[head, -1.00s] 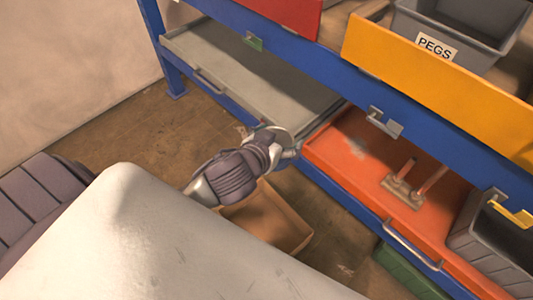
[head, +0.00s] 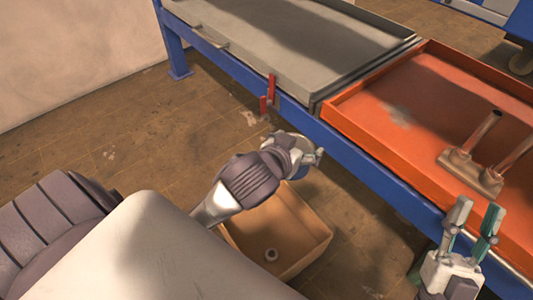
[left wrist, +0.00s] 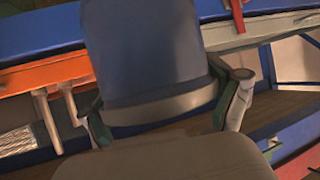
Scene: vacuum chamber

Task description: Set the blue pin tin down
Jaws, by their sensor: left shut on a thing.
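The blue pin tin (left wrist: 150,50) fills the middle of the left wrist view, a blue body with a dull silver band at its lower end. My left gripper (left wrist: 168,108) has a finger on either side of it and is shut on it. In the head view my left gripper (head: 305,155) is beside the blue front rail of the rack, above the floor; the tin is mostly hidden there. My right gripper (head: 474,218) is open and empty, fingers pointing up, in front of the orange tray.
A grey tray (head: 290,35) on the rack has a clear surface. The orange tray (head: 385,110) beside it holds a stand with two pegs (head: 480,165). A red clip (head: 269,95) sits on the front rail. An open cardboard box (head: 300,250) stands on the floor below.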

